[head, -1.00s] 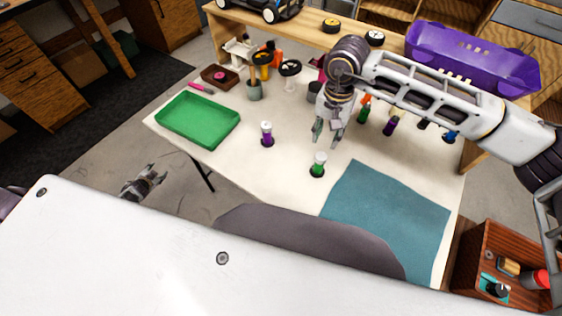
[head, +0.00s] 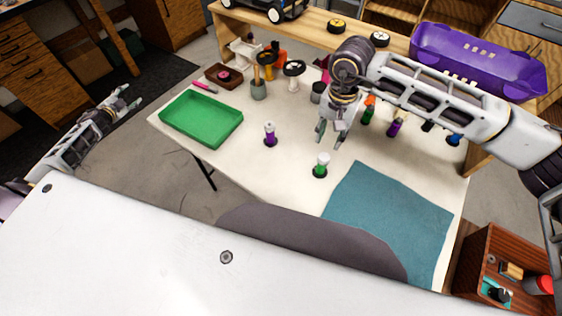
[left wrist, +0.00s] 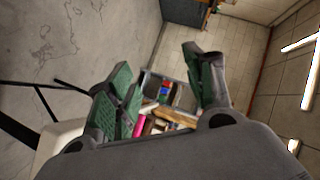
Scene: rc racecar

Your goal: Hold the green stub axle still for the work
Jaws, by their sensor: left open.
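The green stub axle (head: 320,168) stands upright in a dark round base near the front middle of the table, with a white part on its top. A purple one (head: 270,137) with a white top stands to its left. My left gripper (head: 132,104) is open and empty, off the table's left side, left of the green tray. In the left wrist view its two green-padded fingers (left wrist: 165,85) are spread with nothing between them. My right gripper (head: 327,138) hangs just above and behind the green stub axle, apart from it, fingers spread and empty.
A green tray (head: 201,118) lies at the table's left and a teal mat (head: 390,222) at front right. Tools and a steering-wheel-like part (head: 294,68) stand behind. The table between tray and mat is mostly clear.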

